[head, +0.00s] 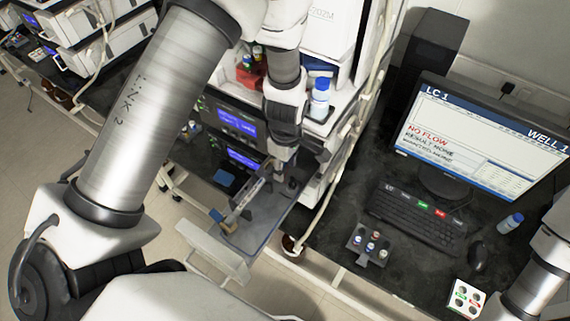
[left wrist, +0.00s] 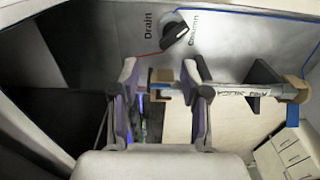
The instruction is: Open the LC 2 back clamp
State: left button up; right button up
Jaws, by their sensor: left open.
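The metal column (left wrist: 235,92) lies over a grey tray (head: 262,222) pulled out from the instrument stack. In the left wrist view, a tan end piece (left wrist: 161,76) is at the column's left end, and a black clamp (left wrist: 262,78) stands near its right end. I cannot tell which piece is the back clamp; part of that end is hidden by the fingers. My left gripper (left wrist: 160,80) is open, its fingers on either side of the tan end piece; contact is unclear. It also shows above the tray in the head view (head: 286,182). My right gripper is not in view.
A black valve knob (left wrist: 175,34) marked Drain and Column sits just beyond my fingers. A blue-capped bottle (head: 320,100) stands above the tray. To the right are a monitor (head: 485,140) reading LC 1, a keyboard (head: 415,214) and a vial rack (head: 369,244).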

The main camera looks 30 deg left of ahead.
pick_arm(q)
notch_tip(320, 180, up, 12)
dwell(0.4)
jog(key=shift+d, duration=0.1)
